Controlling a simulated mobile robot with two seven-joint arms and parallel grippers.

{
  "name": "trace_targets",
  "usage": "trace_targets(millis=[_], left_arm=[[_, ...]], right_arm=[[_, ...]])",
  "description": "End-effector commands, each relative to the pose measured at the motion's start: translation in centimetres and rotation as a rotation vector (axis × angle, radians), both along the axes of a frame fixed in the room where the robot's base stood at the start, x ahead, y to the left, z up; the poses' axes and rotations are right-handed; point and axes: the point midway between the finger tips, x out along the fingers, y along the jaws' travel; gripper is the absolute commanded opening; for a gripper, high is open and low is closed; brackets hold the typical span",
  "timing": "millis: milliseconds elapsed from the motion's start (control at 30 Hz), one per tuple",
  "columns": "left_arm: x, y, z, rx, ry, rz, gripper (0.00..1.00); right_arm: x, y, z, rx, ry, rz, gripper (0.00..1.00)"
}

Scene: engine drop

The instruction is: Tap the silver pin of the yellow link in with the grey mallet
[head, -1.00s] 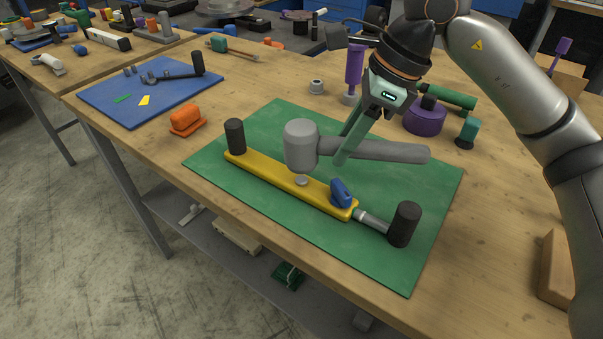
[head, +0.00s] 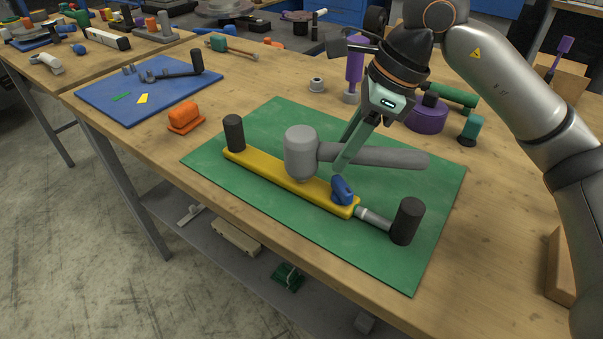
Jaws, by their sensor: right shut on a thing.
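The yellow link (head: 262,169) lies on the green mat (head: 425,215), with a black post near its left end and a blue piece (head: 342,190) on its right end. My right gripper (head: 345,158) is shut on the handle of the grey mallet (head: 301,152), close to the mallet head. The handle (head: 395,157) points right, level above the mat. The mallet head hangs upright over the middle of the link, its lower face at or just above where the silver pin was seen. The pin is hidden behind or under the head, and I cannot tell if they touch. My left gripper is not in view.
Black posts (head: 234,133) (head: 407,221) stand at both ends of the link, the right one joined by a silver rod (head: 374,217). An orange block (head: 184,117) and a blue mat (head: 105,98) lie left. A purple cylinder (head: 428,117) stands behind the right gripper.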

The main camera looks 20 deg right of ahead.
Motion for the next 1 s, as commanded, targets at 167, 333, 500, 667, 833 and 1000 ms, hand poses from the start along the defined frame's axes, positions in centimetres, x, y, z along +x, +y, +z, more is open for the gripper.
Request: trace_targets(millis=[167,333,500,667,833,1000], left_arm=[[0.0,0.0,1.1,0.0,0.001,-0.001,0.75],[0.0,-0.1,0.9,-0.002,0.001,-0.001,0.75],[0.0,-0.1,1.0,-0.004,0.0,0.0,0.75],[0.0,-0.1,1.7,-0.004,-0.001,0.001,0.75],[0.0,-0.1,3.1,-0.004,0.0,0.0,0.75],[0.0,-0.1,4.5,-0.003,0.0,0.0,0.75]], right_arm=[[0.0,0.0,1.5,0.003,-0.004,0.0,0.0],[0.0,0.0,1.3,0.003,-0.004,0.0,0.0],[0.0,0.0,1.3,0.004,-0.004,0.0,0.0],[0.0,0.0,2.2,0.004,-0.004,0.0,0.0],[0.0,0.1,3.9,0.004,-0.005,0.0,0.0],[0.0,0.1,5.6,0.004,-0.005,0.0,0.0]])
